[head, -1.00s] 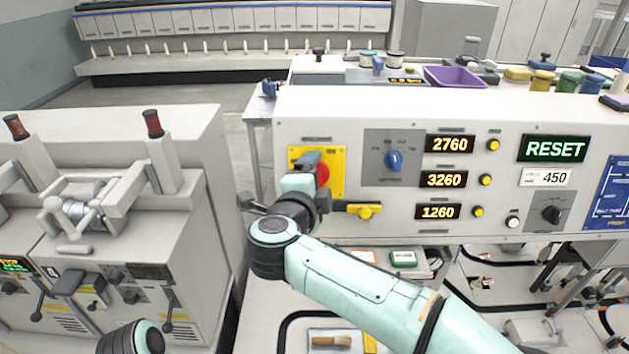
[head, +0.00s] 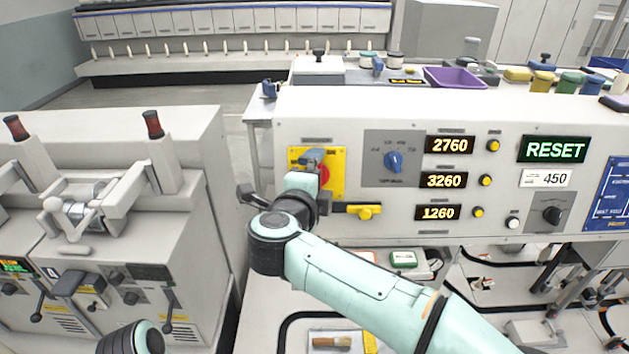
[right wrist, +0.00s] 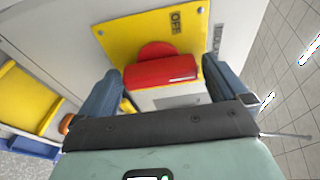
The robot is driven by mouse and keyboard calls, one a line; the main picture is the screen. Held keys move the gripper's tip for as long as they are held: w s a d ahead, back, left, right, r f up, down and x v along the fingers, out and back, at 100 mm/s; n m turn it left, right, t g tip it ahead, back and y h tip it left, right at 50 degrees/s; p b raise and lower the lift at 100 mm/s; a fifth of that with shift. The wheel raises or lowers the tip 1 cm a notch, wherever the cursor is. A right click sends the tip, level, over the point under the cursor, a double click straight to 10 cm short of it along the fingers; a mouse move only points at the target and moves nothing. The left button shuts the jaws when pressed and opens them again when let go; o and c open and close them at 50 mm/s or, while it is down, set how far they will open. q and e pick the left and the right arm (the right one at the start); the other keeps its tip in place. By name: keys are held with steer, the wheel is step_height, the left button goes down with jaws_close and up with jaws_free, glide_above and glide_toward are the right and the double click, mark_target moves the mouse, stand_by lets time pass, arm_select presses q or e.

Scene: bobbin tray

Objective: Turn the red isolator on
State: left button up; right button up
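The red isolator is a red rotary handle (right wrist: 160,70) on a yellow plate (right wrist: 118,36). In the right wrist view its bar lies across the picture between my fingers, with small gaps at both ends. An "OFF" label shows on the plate's upper right there. In the head view the red knob (head: 324,176) is partly hidden behind my right gripper (head: 314,157), which is at the yellow plate (head: 335,157). My right gripper (right wrist: 160,75) is open, its fingers on either side of the handle. Only a piece of my left arm shows at the bottom left; its gripper is out of view.
A blue selector (head: 394,161) and numeric displays (head: 450,145) are right of the isolator. A grey machine with levers (head: 110,230) stands left, across a gap of floor.

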steer(key=shift+s, duration=0.1)
arm_select(q)
steer(key=shift+s+f+b, duration=0.8)
steer(key=shift+f+b, duration=0.1)
steer(key=shift+f, duration=0.25)
arm_select(e)
steer(key=v, duration=1.3)
steer(key=shift+a, duration=0.15)
arm_select(q)
steer(key=shift+s, duration=0.1)
arm_select(e)
steer(key=shift+s, duration=0.1)
